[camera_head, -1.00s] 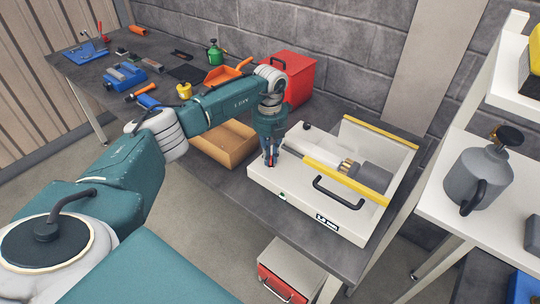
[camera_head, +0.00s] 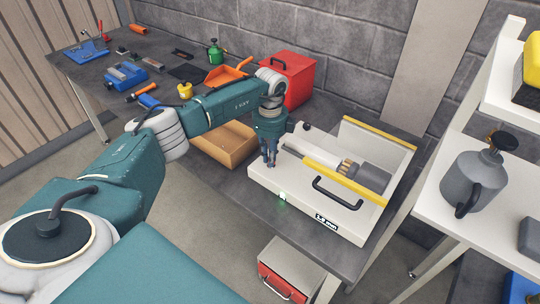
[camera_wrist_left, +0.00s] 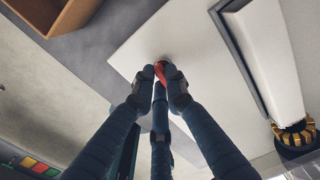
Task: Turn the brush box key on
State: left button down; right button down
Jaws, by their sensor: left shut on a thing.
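The brush box (camera_head: 300,208) is a white open-topped case on the bench, with a black handle and a small label on its front. A green light (camera_head: 282,197) glows on its front face. My left gripper (camera_head: 269,162) points down at the box's left end. In the left wrist view its fingers (camera_wrist_left: 160,78) are closed around the small red key (camera_wrist_left: 162,70), of which only a part shows between them. The key's exact angle is hard to tell. A brass-coloured brush (camera_head: 345,167) sits inside the box. My right gripper is out of view.
A brown open carton (camera_head: 232,158) stands close to the left of the box, with a red case (camera_head: 293,80) behind. A grey can (camera_head: 474,182) stands on the white shelf at right. A drawer unit (camera_head: 290,275) is below. Tools crowd the far bench.

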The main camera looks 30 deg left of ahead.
pick_arm(q)
jog(key=shift+n, duration=0.8)
jog(key=c, duration=1.8)
grip_release()
jog(key=shift+d, duration=0.1)
jog(key=shift+o, duration=0.2)
jog(key=shift+r, duration=0.15)
notch_tip(320, 180, up, 12)
